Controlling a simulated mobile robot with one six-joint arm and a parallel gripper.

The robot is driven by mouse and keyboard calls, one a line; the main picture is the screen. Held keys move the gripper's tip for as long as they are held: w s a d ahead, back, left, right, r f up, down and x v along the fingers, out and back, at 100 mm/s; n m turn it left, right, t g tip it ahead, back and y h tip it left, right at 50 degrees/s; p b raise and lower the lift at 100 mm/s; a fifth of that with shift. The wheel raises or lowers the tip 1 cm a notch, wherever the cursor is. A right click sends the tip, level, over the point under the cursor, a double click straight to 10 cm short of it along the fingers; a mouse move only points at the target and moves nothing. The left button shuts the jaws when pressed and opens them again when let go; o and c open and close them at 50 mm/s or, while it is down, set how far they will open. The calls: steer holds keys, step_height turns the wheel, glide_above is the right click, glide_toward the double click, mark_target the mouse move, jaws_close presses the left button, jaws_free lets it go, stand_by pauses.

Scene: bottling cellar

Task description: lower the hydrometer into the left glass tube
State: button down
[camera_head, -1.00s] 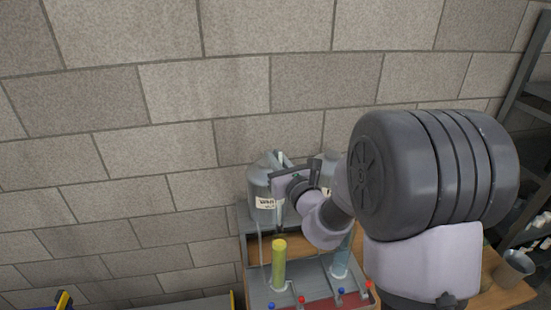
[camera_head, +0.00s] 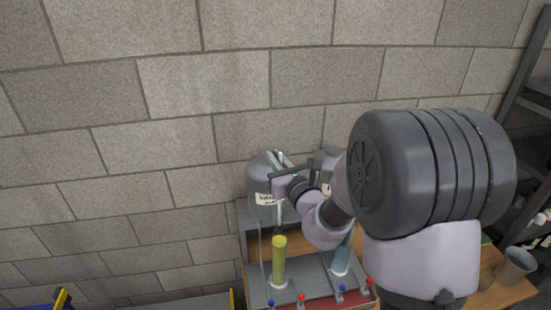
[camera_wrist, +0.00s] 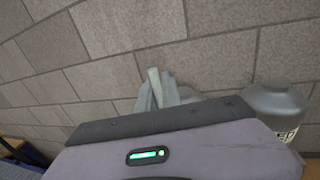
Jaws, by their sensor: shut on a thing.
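The left glass tube (camera_head: 279,262) stands upright on a grey stand and holds yellow-green liquid. The hydrometer (camera_head: 280,218) hangs upright, its lower part just above the left tube's mouth; whether its tip has entered cannot be told. Its pale thin stem rises above my gripper (camera_head: 279,184), which is shut on it. In the wrist view, a pale rod that looks like the stem (camera_wrist: 154,88) shows behind my gripper's body, beside grey shapes that I cannot make out clearly. The fingertips are hidden there.
A second tube (camera_head: 341,262) with blue liquid stands to the right, partly behind my arm. Red and blue knobs (camera_head: 301,299) line the stand's front. A labelled grey jug (camera_head: 262,190) is close behind my gripper, against the block wall. A cup (camera_head: 515,266) stands at right.

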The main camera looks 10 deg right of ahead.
steer(key=shift+f+b, duration=0.95)
steer(key=shift+f, duration=0.15)
stand_by(0.3)
steer(key=shift+f+b, duration=1.35)
steer(key=shift+f, duration=0.25)
